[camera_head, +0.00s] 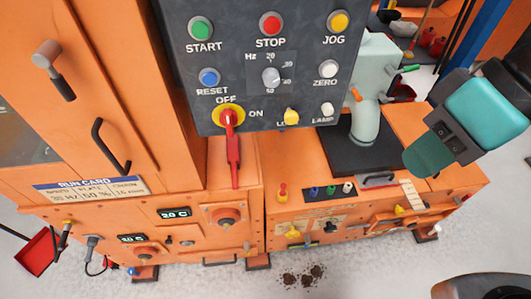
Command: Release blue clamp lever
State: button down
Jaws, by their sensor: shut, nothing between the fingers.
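No blue clamp lever can be made out with certainty. A small blue knob (313,191) sits beside green and white ones on a dark strip on the lower orange cabinet. Another small blue part (133,271) shows low at the left, near the cabinet's foot; its shape is too small to tell. A pale green column (372,105) on the right carries an orange lever and a green lever; I see no blue lever on it. A teal and dark grey body (480,110), seemingly part of my arm, is at the right. My gripper's fingers do not show.
A dark control panel (273,75) with coloured buttons and a red-handled switch (232,145) stands in front of the orange cabinets. A red dustpan (38,254) lies at the left. Dark clumps (302,274) lie on the pale floor, which is otherwise mostly clear in front.

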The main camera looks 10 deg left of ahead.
aim_at(306, 237)
jog(key=z, duration=0.5)
jog(key=k, duration=1)
jog(key=u, duration=0.25)
jog(key=i, duration=0.4)
jog(key=u, duration=1.6)
jog(key=i, duration=0.35)
jog(key=z, duration=1.5)
